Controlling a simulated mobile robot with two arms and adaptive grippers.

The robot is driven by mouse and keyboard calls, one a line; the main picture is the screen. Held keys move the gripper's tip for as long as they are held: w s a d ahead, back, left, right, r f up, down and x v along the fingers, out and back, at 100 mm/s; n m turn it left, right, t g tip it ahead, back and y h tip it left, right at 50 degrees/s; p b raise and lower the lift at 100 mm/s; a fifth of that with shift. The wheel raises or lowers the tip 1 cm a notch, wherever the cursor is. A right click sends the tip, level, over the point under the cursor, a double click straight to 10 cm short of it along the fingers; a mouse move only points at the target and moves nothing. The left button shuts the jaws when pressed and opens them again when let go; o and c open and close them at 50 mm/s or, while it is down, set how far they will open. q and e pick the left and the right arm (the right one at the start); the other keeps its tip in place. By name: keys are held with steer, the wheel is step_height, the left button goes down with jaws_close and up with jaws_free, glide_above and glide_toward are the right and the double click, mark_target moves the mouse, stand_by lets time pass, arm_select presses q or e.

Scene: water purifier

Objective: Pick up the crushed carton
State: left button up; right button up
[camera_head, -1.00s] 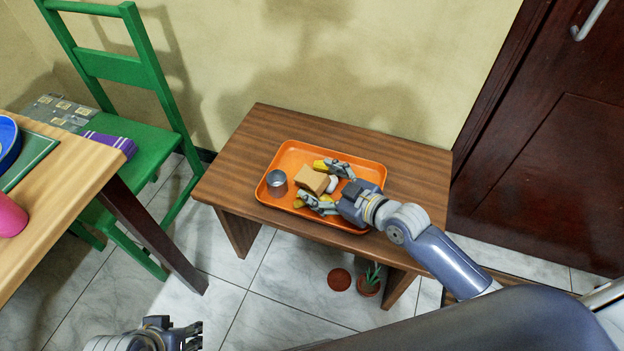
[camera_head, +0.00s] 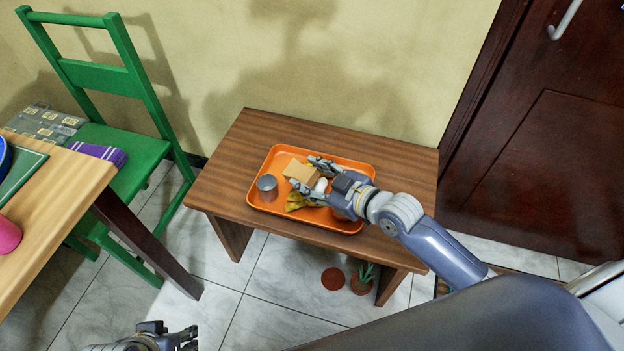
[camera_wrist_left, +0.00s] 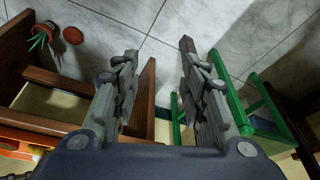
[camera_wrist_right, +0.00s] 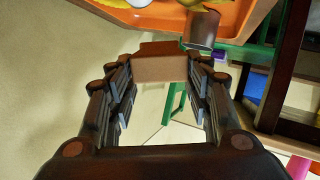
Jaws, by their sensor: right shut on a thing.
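The crushed carton (camera_head: 301,171) is a small tan box over the orange tray (camera_head: 254,196). My right gripper (camera_head: 310,173) is shut on it. In the right wrist view the carton (camera_wrist_right: 160,65) sits between both fingertips, clear of the tray rim. In the head view it appears slightly above the tray, its lower part partly covered by the fingers. My left gripper (camera_wrist_left: 160,75) is open and empty, with floor and furniture between its fingers. It also shows at the bottom left of the head view.
A grey metal cup (camera_head: 267,186) stands at the tray's left. A yellow item (camera_head: 300,201) and a small white item (camera_head: 320,185) lie in the tray. The tray rests on a brown table (camera_head: 225,185) against the wall. A green chair (camera_head: 135,145) and a wooden table (camera_head: 50,210) stand left.

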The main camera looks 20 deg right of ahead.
arm_select(q)
steer(key=s+p+x, duration=0.1)
steer(key=p+x, duration=0.1)
steer(key=x, duration=0.8)
steer(key=shift+s+f+g+p, duration=0.3)
steer(key=shift+s+f+p, duration=0.05)
steer(key=shift+f, duration=0.1)
arm_select(e)
steer(key=s+a+r, duration=0.1)
steer(key=s+a, duration=0.8)
steer(key=s, duration=0.4)
arm_select(q)
steer(key=shift+d, duration=0.1)
